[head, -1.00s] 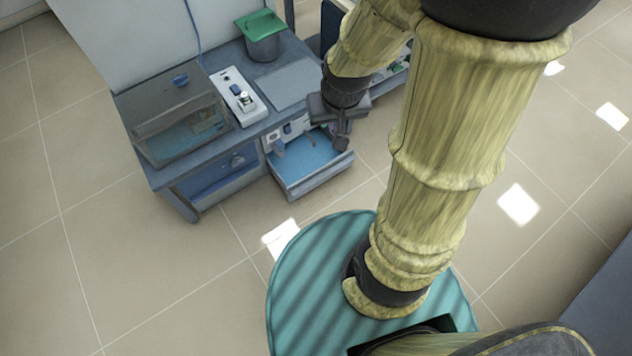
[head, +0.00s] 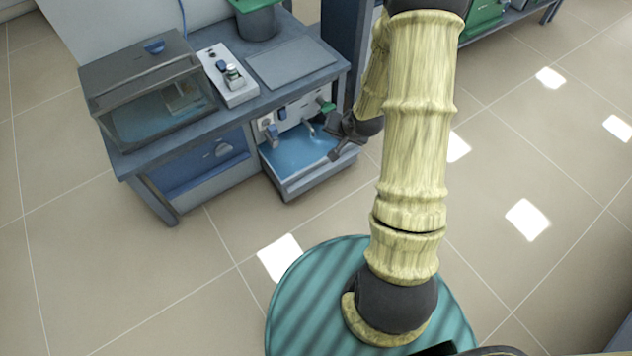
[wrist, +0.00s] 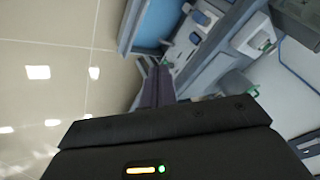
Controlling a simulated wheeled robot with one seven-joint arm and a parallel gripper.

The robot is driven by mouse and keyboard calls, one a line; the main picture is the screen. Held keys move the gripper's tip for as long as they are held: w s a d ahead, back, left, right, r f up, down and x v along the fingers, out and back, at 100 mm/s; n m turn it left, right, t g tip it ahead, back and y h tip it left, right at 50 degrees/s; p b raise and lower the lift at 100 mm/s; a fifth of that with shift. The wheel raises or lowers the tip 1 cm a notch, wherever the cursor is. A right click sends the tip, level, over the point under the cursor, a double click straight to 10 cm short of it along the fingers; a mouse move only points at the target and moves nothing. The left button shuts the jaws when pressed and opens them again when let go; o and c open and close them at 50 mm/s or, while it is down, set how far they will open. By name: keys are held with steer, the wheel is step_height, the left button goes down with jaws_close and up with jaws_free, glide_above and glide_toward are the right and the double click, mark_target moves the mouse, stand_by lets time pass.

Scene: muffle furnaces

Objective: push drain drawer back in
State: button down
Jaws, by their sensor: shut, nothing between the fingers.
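The drain drawer (head: 305,182) stands pulled out from the front of the blue-grey bench, with a light blue inside and a pale front wall. Its blue inside also shows at the top of the wrist view (wrist: 150,32). In the wrist view the closed dark fingers (wrist: 156,66) point towards the drawer and the tap panel. The drawer's right side is partly hidden by my gripper.
A white panel with taps (head: 297,118) stands behind the drawer. On the bench are a clear-sided box (head: 150,95), a white control unit (head: 228,75), a grey plate (head: 290,63) and a green-lidded pot (head: 258,22). Floor (head: 230,225) in front is clear.

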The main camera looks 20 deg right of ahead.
step_height(320, 180, down, 35)
steer(key=w+d+m+t+y+b, duration=0.2)
steer(key=m+t+b, duration=0.2)
steer(key=b, duration=1.7)
steer(key=m, duration=0.3)
steer(key=shift+w+f+m+t+y, duration=0.2)
steer(key=shift+w+m+t+y, duration=0.1)
steer(key=shift+m+y, duration=0.1)
steer(key=shift+f+b, duration=0.1)
steer(key=shift+b, duration=0.2)
